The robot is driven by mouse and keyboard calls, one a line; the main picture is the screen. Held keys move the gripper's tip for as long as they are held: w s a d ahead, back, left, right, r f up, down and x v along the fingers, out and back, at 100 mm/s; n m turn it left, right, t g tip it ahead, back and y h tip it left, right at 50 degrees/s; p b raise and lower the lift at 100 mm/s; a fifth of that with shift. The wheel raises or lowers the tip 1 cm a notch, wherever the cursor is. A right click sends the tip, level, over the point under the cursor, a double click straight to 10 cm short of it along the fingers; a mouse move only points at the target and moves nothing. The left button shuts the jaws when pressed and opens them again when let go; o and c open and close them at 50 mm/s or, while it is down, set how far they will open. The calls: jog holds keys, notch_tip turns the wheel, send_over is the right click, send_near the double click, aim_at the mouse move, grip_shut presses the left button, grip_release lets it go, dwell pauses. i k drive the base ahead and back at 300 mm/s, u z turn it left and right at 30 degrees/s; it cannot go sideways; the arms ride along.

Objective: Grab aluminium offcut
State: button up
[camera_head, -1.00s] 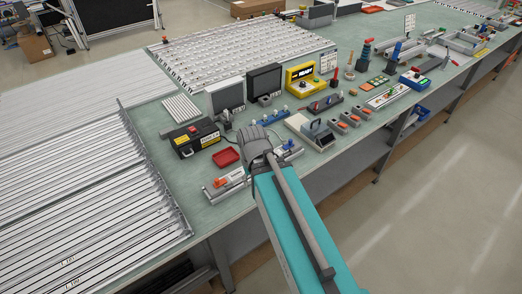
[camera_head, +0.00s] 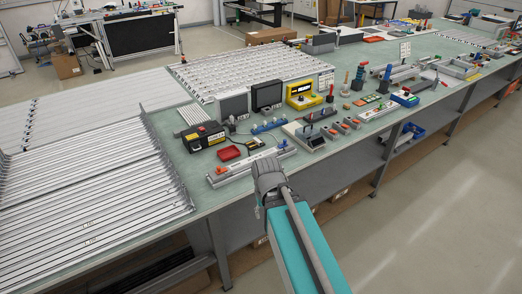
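I cannot single out an aluminium offcut for certain at this size. A long aluminium profile piece with an orange part at its left end (camera_head: 235,170) lies along the front edge of the bench. My gripper (camera_head: 268,172) is at the dark end of my teal arm, just in front of the bench edge and to the right of that profile's middle in the picture. It is seen from behind, so its fingers are hidden and I cannot tell whether it holds anything.
Long aluminium bars (camera_head: 85,190) fill the left side. Floor at right is clear.

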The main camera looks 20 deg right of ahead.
aim_at(256, 139)
jog(key=k, duration=0.2)
jog(key=z, duration=0.55)
jog(key=i, duration=1.75)
jog(key=u, duration=0.3)
